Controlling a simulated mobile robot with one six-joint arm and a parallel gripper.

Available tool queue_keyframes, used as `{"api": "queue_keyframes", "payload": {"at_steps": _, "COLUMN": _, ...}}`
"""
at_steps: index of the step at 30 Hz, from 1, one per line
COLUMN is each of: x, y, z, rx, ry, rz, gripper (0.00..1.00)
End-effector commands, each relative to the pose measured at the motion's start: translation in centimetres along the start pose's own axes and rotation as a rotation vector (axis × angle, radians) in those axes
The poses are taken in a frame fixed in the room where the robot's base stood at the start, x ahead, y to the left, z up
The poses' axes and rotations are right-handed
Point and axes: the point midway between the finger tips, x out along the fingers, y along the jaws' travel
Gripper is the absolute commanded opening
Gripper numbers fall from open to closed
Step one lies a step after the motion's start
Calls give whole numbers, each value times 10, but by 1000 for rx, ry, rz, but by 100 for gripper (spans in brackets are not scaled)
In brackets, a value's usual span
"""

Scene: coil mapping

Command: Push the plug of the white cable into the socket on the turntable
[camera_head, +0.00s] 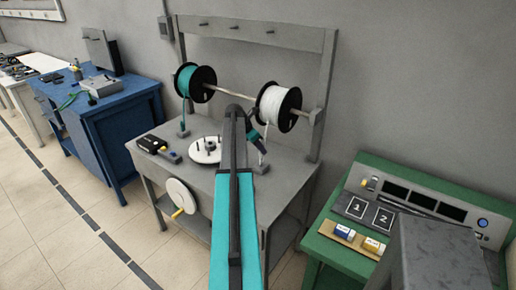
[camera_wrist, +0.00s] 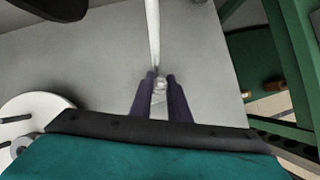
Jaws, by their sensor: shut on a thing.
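My gripper (camera_wrist: 160,92) is shut on the end of the white cable (camera_wrist: 153,35) in the wrist view. The cable runs up and away from the fingers; the plug is mostly hidden between them. In the head view my gripper (camera_head: 258,141) is at the right part of the grey table, below the white spool (camera_head: 277,107). The turntable (camera_head: 205,150) is a white disc with dark pegs, left of my arm. Its edge also shows at lower left in the wrist view (camera_wrist: 45,108). I cannot make out the socket clearly.
The grey table (camera_head: 180,128) carries a rack with a teal spool (camera_head: 196,82). A black device (camera_head: 152,144) lies at its left, and a white crank disc (camera_head: 182,195) is on its front. A blue bench (camera_head: 115,115) stands left, a green bench (camera_head: 335,253) right.

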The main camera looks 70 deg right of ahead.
Motion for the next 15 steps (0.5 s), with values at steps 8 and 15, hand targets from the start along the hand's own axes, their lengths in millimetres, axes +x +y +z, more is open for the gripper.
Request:
{"api": "queue_keyframes", "payload": {"at_steps": 8, "x": -24, "y": 18, "z": -40, "rx": -6, "ry": 0, "rz": 4, "gripper": 0}}
{"api": "queue_keyframes", "payload": {"at_steps": 15, "x": -66, "y": 41, "z": -110, "rx": -9, "ry": -1, "rz": 6, "gripper": 0}}
